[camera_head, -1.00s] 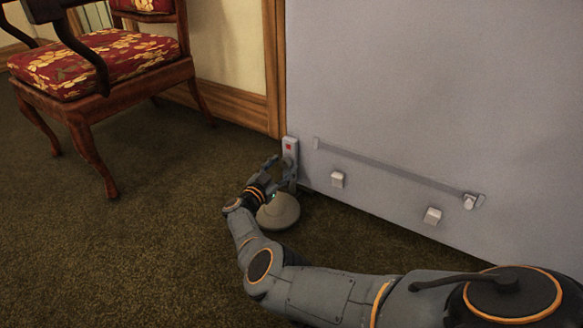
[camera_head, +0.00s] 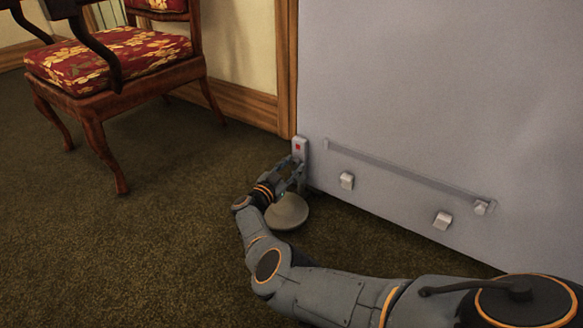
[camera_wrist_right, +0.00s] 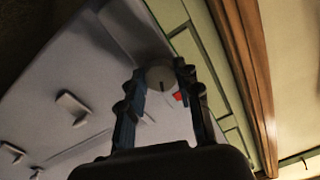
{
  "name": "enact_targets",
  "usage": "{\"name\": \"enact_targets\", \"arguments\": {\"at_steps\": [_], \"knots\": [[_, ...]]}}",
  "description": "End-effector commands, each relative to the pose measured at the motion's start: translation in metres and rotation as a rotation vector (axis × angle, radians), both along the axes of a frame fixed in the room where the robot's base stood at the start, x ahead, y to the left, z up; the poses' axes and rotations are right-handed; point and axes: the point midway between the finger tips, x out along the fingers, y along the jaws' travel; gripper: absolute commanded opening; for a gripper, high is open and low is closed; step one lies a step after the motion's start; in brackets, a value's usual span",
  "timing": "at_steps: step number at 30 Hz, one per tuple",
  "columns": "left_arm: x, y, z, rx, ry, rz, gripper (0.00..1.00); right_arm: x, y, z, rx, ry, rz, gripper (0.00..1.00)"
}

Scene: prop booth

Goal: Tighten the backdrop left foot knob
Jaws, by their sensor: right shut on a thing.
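The backdrop (camera_head: 430,90) is a large pale grey panel. At its lower left corner is an upright grey bracket (camera_head: 300,146) with a red mark, above a rounded grey foot (camera_head: 287,213). My right gripper (camera_head: 297,174) is at the bracket, just above the foot, and hides the knob in the head view. In the right wrist view, the round pale foot knob (camera_wrist_right: 160,76) with a dark line across its face sits between the fingertips of my right gripper (camera_wrist_right: 160,74), which is shut on it. My left gripper is not in view.
A wooden chair (camera_head: 110,70) with a red floral seat stands at the upper left. A wooden post (camera_head: 287,70) and baseboard (camera_head: 235,103) are behind the bracket. A bar (camera_head: 410,175) and small blocks (camera_head: 442,221) stick out from the panel.

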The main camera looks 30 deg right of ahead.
Motion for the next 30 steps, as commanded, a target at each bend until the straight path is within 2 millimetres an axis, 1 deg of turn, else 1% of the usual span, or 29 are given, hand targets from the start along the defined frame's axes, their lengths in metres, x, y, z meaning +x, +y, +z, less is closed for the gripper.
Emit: {"name": "enact_targets", "arguments": {"at_steps": [8,30], "knots": [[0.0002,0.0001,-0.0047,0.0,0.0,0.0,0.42,0.0,-0.0004,-0.0012,0.072,-0.177,0.0,0.01],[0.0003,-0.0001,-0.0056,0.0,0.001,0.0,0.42,0.0006,-0.0007,-0.0008,0.341,-0.826,-0.001,0.01]]}}
